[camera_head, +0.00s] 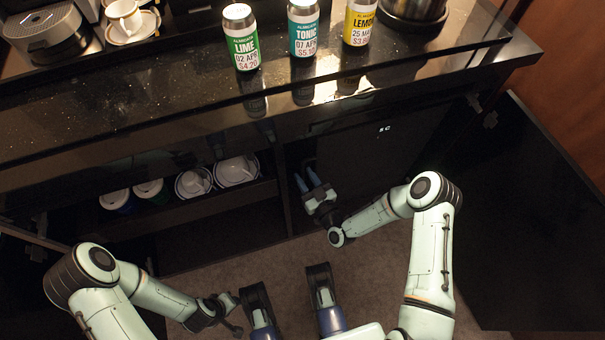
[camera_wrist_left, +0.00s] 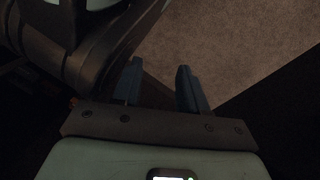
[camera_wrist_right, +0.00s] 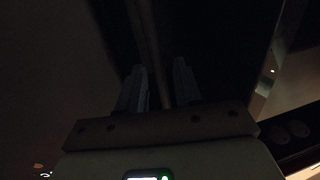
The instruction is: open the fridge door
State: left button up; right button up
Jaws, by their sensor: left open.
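The fridge door (camera_head: 375,155) is a dark panel in the open cabinet bay under the counter, with a small lit display near its top right. It looks shut. My right gripper (camera_head: 307,180) is at the door's left edge in the head view. Its two blue fingers are apart. In the right wrist view the fingers (camera_wrist_right: 160,85) are spread, with a narrow strip running between them; whether they touch it I cannot tell. My left gripper (camera_head: 232,312) is low and away from the fridge; its fingers (camera_wrist_left: 160,85) are open and empty over the carpet.
A large dark cabinet door (camera_head: 535,210) stands open at the right. Shelves to the left hold cups and bowls (camera_head: 236,170). Cans (camera_head: 241,38) stand on the counter (camera_head: 150,90) above. Brown carpet (camera_head: 225,258) lies in front.

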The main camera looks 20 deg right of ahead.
jog(key=shift+x, duration=0.95)
pick_arm(q)
jog(key=shift+s+f, duration=0.4)
jog(key=shift+s, duration=0.15)
pick_arm(e)
jog(key=shift+c, duration=0.3)
grip_shut()
jog(key=shift+s, duration=0.15)
